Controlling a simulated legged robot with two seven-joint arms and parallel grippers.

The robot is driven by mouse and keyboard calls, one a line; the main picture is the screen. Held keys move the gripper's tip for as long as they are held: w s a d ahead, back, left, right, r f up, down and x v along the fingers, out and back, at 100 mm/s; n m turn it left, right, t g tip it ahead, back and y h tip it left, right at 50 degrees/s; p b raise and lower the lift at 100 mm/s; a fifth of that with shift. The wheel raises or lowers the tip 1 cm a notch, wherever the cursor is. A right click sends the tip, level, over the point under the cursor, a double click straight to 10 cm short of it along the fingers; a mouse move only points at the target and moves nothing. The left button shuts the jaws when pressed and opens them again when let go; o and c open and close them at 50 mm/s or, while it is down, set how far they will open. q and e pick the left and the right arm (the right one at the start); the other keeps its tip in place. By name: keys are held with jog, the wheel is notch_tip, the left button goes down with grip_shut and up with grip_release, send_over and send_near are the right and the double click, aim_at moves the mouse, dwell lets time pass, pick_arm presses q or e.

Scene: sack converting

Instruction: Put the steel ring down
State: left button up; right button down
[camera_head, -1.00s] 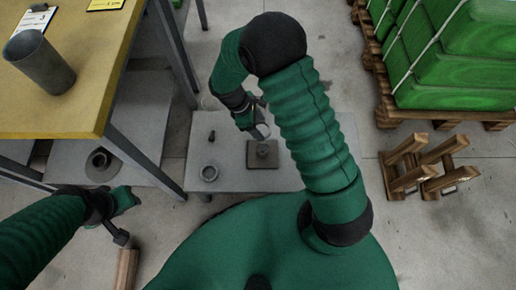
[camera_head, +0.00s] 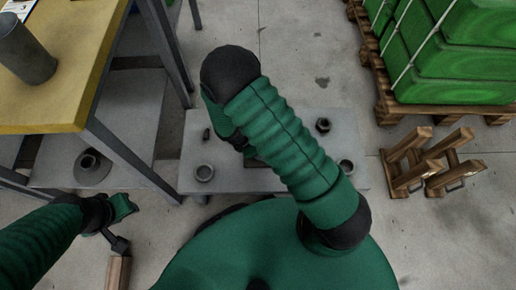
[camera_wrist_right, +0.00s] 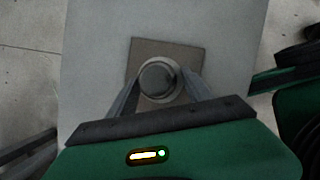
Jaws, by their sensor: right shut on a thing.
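In the right wrist view the steel ring (camera_wrist_right: 145,67) shows as a pale round rim between the fingertips of my right gripper (camera_wrist_right: 158,88), which is shut on it. A dark round top (camera_wrist_right: 158,77) fills its middle. The ring lines up with a brown square plate (camera_wrist_right: 143,46) behind it; I cannot tell whether it is around a post there or held above. In the head view my right arm hides the right gripper, the held ring and most of the plate. My left gripper (camera_head: 120,224) is at the lower left; its jaws are unclear.
A yellow-topped table (camera_head: 75,85) with a metal cup (camera_head: 25,52) stands left. Wooden stands (camera_head: 425,165) and a pallet (camera_head: 440,103) are right.

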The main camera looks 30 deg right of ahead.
jog(key=shift+f, duration=0.15)
jog(key=shift+c, duration=2.2)
grip_release()
jog(key=s+a+r+m+t+y+p, duration=0.1)
jog(key=s+a+r+m+y+p, duration=0.1)
jog(key=r+m, duration=0.6)
jog(key=s+a+r+m+t+y+p, duration=0.1)
jog(key=r+m+p, duration=0.4)
jog(key=r, duration=1.4)
jog(key=s+m+t+y, duration=0.1)
jog(key=m, duration=0.2)
jog(key=shift+s+a+y, duration=0.25)
jog(key=shift+a+y, duration=0.05)
jog(key=shift+a, duration=0.05)
jog(key=shift+r, duration=0.1)
